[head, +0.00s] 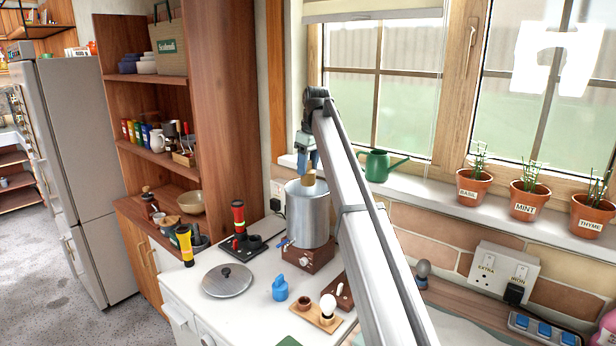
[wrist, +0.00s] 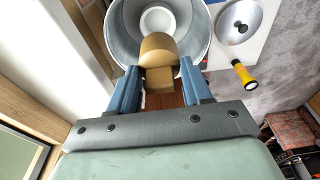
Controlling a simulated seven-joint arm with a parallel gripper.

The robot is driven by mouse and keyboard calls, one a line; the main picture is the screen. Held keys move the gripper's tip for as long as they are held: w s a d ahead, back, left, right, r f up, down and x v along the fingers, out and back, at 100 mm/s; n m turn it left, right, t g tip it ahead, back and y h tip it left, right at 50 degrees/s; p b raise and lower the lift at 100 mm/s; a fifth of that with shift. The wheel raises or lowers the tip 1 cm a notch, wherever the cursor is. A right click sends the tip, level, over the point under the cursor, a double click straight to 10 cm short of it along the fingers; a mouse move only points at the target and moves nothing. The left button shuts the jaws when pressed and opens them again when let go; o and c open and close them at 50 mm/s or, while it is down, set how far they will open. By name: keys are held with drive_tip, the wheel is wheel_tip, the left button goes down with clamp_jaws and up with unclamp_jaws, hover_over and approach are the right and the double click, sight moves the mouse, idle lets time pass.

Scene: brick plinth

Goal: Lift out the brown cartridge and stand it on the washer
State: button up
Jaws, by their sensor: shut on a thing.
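The brown cartridge (wrist: 158,50), tan and partly rounded, is between the blue fingers of my gripper (wrist: 161,92) in the wrist view. My gripper is shut on it. In the head view the cartridge (head: 308,181) shows under my gripper (head: 307,165), at the mouth of a tall grey metal pot (head: 309,218). Whether its lower end is inside the pot is hidden. In the wrist view the open pot (wrist: 112,38) has a pale ring (wrist: 158,20) at its bottom. I cannot tell whether that ring is the washer.
A round lid (head: 228,281), a blue weight-like object (head: 280,290) and a wooden tray (head: 318,317) with a bulb lie on the white counter. Torches (head: 184,245) stand to the left. A watering can (head: 378,166) and potted herbs line the sill. My arm hides part of the right counter.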

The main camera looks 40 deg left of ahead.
drive_tip(key=shift+r, duration=1.4)
drive_tip(key=shift+s, duration=0.1)
drive_tip(key=s+a+f+n, duration=0.1)
drive_tip(key=s+a+f, duration=0.3)
drive_tip(key=s, duration=0.5)
drive_tip(key=s+a+f+n, duration=0.1)
drive_tip(key=s+a+f, duration=0.3)
drive_tip(key=s, duration=0.5)
drive_tip(key=shift+s+d+f+m, duration=1)
drive_tip(key=shift+s+d+f, duration=4)
drive_tip(key=shift+s+f, duration=1.7)
drive_tip(key=shift+f, duration=4.85)
drive_tip(key=shift+f, duration=0.1)
